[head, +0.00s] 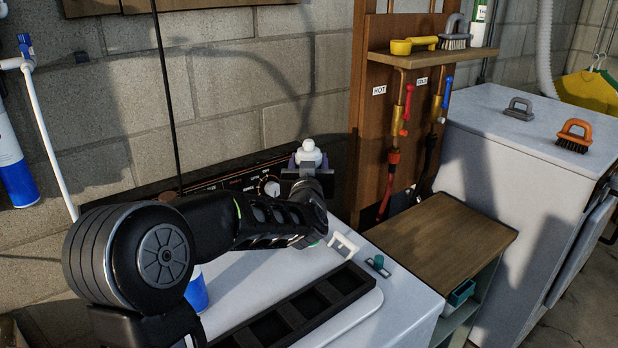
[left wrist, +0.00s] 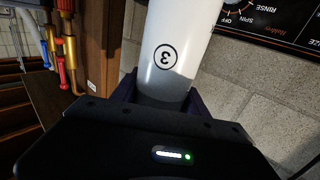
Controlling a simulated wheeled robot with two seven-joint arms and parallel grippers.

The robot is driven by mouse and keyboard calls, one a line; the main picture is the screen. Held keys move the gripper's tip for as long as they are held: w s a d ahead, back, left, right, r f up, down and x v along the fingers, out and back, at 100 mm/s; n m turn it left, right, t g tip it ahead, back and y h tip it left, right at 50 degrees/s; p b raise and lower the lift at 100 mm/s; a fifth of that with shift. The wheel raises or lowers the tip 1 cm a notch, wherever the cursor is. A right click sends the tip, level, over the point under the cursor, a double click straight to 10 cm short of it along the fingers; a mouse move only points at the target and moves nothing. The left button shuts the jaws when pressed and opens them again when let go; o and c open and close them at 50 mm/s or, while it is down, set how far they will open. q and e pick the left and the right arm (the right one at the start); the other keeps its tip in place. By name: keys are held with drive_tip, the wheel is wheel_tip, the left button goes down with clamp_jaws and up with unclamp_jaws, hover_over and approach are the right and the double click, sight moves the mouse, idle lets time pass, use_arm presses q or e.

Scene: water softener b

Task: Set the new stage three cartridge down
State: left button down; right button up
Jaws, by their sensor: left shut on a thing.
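A white cartridge marked with a circled 3 (left wrist: 172,45) fills the upper middle of the left wrist view. Its white cap (head: 308,150) shows above my gripper in the head view. My left gripper (left wrist: 162,98) is shut on this cartridge. In the head view the gripper (head: 308,172) is above the back of the white machine top (head: 235,290), in front of its control panel (head: 258,180). The cartridge's lower part is hidden by my gripper and arm. A black tray with several square compartments (head: 345,283) lies on the machine top. My right gripper is not in view.
A blue cylinder (head: 197,292) stands partly hidden behind my arm. A white bracket (head: 345,247) and a small teal-topped part (head: 379,263) are near the machine's right edge. A wooden-topped cabinet (head: 440,235) stands to the right, below pipes with red and blue valves (head: 405,112).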

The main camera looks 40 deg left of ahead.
use_arm(q)
drive_tip(key=shift+r, duration=0.1)
wheel_tip(320, 180, down, 4)
drive_tip(key=shift+r, duration=0.15)
drive_tip(key=shift+f, duration=0.25)
drive_tip(key=c, duration=0.6)
unclamp_jaws()
drive_tip(key=shift+r, duration=0.1)
drive_tip(key=b+v, duration=0.2)
drive_tip(key=v, duration=1)
